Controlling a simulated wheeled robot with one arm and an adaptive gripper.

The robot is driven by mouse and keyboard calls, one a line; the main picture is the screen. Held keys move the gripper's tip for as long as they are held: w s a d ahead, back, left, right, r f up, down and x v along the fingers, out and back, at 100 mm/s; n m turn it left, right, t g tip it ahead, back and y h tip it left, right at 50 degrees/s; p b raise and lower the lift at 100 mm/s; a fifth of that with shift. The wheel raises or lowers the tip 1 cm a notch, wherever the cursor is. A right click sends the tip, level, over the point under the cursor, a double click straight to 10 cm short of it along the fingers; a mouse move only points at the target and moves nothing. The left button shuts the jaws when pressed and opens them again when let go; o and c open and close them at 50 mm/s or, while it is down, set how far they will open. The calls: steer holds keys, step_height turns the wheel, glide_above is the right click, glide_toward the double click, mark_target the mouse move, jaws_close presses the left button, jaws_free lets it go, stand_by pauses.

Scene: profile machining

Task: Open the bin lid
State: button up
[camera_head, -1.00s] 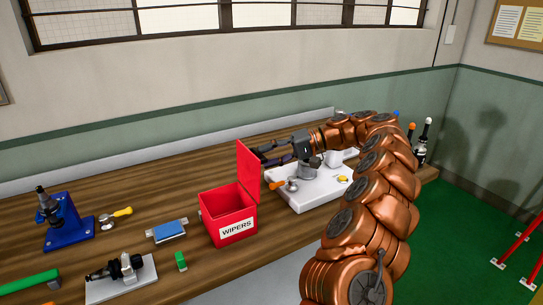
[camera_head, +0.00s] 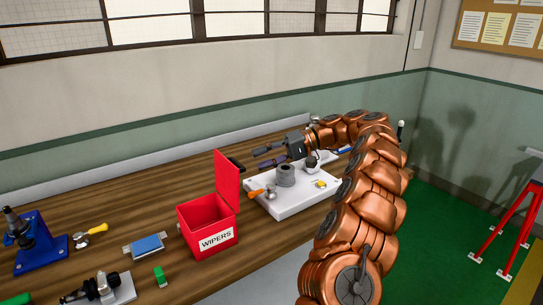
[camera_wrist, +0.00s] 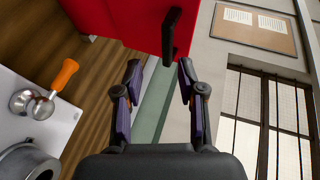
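The red bin (camera_head: 210,240) labelled WIPERS stands on the bench, its top open. Its red lid (camera_head: 228,180) stands upright at the bin's right side, and it also shows at the top of the wrist view (camera_wrist: 120,22). A dark handle (camera_head: 236,164) sticks out from the lid's outer face and shows in the wrist view (camera_wrist: 173,32). My gripper (camera_head: 256,157) is just right of the lid, apart from it. In the wrist view my gripper (camera_wrist: 160,66) has its two fingers spread, empty, with the handle beyond the fingertips.
A white base (camera_head: 300,200) with a grey cylinder (camera_head: 286,175) and an orange-handled tool (camera_head: 262,193) lies below my gripper. A blue block (camera_head: 147,245), a green block (camera_head: 160,276) and a blue press (camera_head: 35,240) are left of the bin. The wall runs behind the bench.

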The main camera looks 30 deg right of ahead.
steer(key=shift+v, duration=1.05)
steer(key=shift+d, duration=0.1)
